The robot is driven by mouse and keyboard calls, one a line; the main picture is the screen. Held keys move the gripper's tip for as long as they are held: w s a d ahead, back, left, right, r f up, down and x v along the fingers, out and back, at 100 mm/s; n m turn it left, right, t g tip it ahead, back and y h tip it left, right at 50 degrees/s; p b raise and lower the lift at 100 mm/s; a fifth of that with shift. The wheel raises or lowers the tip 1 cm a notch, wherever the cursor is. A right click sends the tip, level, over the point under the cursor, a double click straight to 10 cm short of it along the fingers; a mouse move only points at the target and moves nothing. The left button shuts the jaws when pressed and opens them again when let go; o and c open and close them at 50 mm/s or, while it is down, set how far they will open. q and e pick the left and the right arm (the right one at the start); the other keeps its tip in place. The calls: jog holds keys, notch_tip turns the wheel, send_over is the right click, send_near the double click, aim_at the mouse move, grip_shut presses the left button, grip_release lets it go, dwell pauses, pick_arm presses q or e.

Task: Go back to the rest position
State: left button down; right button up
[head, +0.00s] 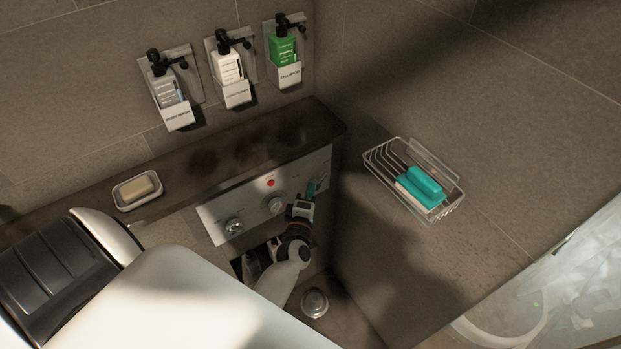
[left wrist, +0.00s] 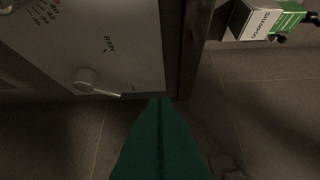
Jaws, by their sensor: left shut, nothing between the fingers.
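My left gripper (head: 311,188) is in front of the right part of a silver control panel (head: 222,212) set in the wall below a dark ledge. Its teal fingers (left wrist: 158,135) are closed together with nothing between them. In the left wrist view the fingertips are just below the panel's lower edge, near a knob with a lever (left wrist: 86,80); I cannot tell whether they touch it. In the head view the panel has two round knobs (head: 234,226) and a red dot (head: 271,183). My right gripper is not in view.
Three wall dispensers (head: 232,68) hang above the ledge (head: 215,150), where a soap dish (head: 137,191) sits. A wire basket (head: 390,160) with a teal and white item (head: 424,186) is on the right wall. A round metal piece (head: 314,303) is below the panel.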

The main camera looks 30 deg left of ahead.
pick_arm(q)
jog(key=shift+f, duration=0.1)
dwell(0.3)
jog(key=s+d+f+m+g+h+b, duration=0.2)
jog(key=s+d+f+m, duration=0.15)
jog(key=f, duration=0.65)
jog(key=s+d+f+m+g+h+b, duration=0.25)
jog(key=s+f+m, duration=0.25)
jog(key=f, duration=0.6)
jog(key=s+d+f+m+g+h+b, duration=0.25)
jog(key=s+d+f+m, duration=0.2)
jog(key=f, duration=0.55)
jog(key=s+a+f+m+g+b, duration=0.1)
jog(key=s+f+m+g, duration=0.1)
jog(key=s+f, duration=0.4)
jog(key=s+a+f+m+g+b, duration=0.1)
jog(key=s+f+m, duration=0.4)
jog(key=s, duration=0.8)
jog(key=s+f+m+g+b, duration=0.3)
jog(key=s+f+m+g, duration=0.1)
jog(key=s+f, duration=0.4)
jog(key=shift+s+a+g+y, duration=0.3)
jog(key=shift+s+a+g, duration=0.15)
jog(key=shift+s, duration=0.75)
jog(key=shift+s, duration=0.1)
